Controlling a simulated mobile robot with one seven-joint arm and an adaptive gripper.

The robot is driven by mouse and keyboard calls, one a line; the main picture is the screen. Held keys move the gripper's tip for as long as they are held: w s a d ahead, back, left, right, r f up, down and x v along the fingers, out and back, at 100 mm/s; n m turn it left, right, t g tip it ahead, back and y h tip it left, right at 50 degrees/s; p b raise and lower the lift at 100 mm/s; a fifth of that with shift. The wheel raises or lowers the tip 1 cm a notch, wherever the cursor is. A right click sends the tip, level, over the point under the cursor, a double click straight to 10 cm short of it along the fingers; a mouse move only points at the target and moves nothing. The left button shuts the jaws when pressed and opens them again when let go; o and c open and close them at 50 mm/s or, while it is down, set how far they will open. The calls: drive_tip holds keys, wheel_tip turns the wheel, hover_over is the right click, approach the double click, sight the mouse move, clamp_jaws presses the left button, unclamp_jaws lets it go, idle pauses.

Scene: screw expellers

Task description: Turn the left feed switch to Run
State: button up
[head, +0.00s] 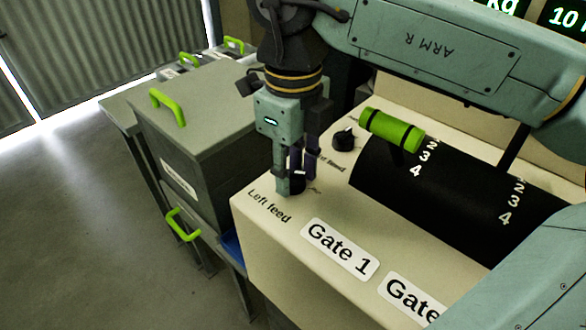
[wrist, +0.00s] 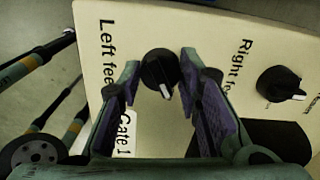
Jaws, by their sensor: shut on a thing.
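The left feed switch is a round black knob (wrist: 158,68) with a white pointer mark, beside the "Left feed" label (head: 268,206) on the cream panel (wrist: 150,25). In the wrist view its pointer aims down the picture, slightly right. My gripper (head: 296,184) points down over the panel corner, with its fingers on either side of the knob, shut on it. In the head view the fingers largely hide the knob. No Run mark is readable in either view.
The right feed switch (wrist: 279,83), another black knob, stands to the right in the wrist view. A green gate handle (head: 392,130) rises over the black numbered drum (head: 440,205), close right of my gripper. A grey bin (head: 195,125) with green handles stands left.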

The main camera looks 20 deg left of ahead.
sight(293, 172)
drive_tip(key=o, duration=1.2)
wheel_tip(293, 172, up, 12)
drive_tip(key=shift+s, duration=0.1)
idle(0.5)
